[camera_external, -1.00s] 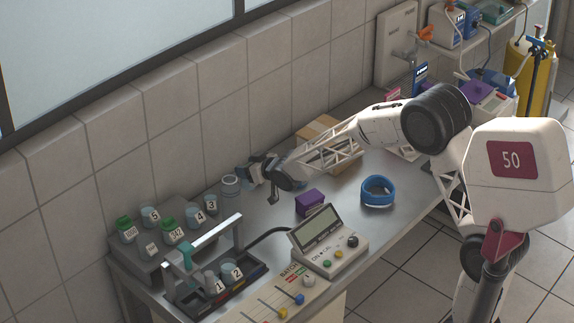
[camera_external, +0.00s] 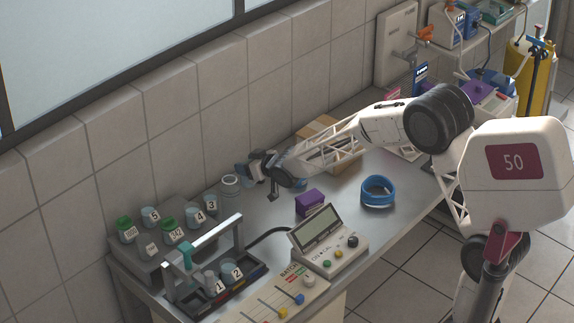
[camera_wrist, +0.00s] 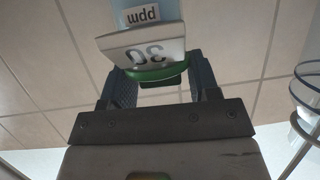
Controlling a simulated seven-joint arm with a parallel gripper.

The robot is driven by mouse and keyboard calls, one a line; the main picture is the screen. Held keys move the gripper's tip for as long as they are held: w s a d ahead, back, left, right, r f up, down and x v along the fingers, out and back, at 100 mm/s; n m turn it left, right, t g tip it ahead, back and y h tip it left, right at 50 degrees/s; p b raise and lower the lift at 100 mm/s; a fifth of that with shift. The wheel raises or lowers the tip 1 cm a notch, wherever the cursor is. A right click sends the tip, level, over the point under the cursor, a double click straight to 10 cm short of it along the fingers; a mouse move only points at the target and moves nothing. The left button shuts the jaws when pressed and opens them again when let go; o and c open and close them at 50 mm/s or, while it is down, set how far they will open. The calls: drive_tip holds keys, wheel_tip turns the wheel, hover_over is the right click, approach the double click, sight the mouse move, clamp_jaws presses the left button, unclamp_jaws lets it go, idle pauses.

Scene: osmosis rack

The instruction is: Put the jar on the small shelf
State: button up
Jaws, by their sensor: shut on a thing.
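My gripper (camera_external: 258,180) is over the back of the bench near the tiled wall. In the wrist view my gripper (camera_wrist: 160,84) is shut on a jar with a green lid (camera_wrist: 158,74), its fingers on either side of the lid. The jar's pale label (camera_wrist: 142,50) reads "30 ppm" upside down. The jar is hard to make out in the external view. A low grey stepped stand (camera_external: 150,266) at the left end of the bench carries several numbered jars, some with green lids. I cannot tell whether this is the small shelf.
A pale ring-shaped holder (camera_external: 230,186) stands close to my gripper. A dark rack with a metal handle (camera_external: 203,245) holds jars 1 and 2. A purple box (camera_external: 309,203), a meter (camera_external: 328,250) and a blue ring (camera_external: 378,191) stand on the bench, with bare metal between them.

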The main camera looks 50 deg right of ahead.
drive_tip(key=shift+w+r, duration=0.1)
drive_tip(key=shift+w+a+r+n+y, duration=0.3)
drive_tip(key=shift+w+a+r, duration=0.2)
drive_tip(key=shift+w, duration=0.15)
drive_tip(key=w+a+r+n+g+y, duration=0.3)
drive_tip(key=w+a+r+n+y, duration=0.15)
drive_tip(key=a, duration=0.35)
drive_tip(key=w+a+r+n+g+y, duration=0.3)
drive_tip(key=w+a+r+n+y, duration=0.15)
drive_tip(key=a, duration=0.35)
drive_tip(key=shift+s+a+f+n+g+y, duration=0.1)
drive_tip(key=shift+a+f+n+g+y, duration=0.35)
drive_tip(key=shift+a+n+g, duration=0.65)
drive_tip(key=shift+s+a+f+n+g+y, duration=0.1)
drive_tip(key=shift+a+f+n+g+y, duration=0.5)
drive_tip(key=shift+n+g, duration=0.8)
drive_tip(key=shift+a+f+n+g+y, duration=0.35)
drive_tip(key=shift+a+n+g, duration=0.6)
drive_tip(key=shift+n+g, duration=0.3)
drive_tip(key=shift+f, duration=0.1)
drive_tip(key=shift+f, duration=2.4)
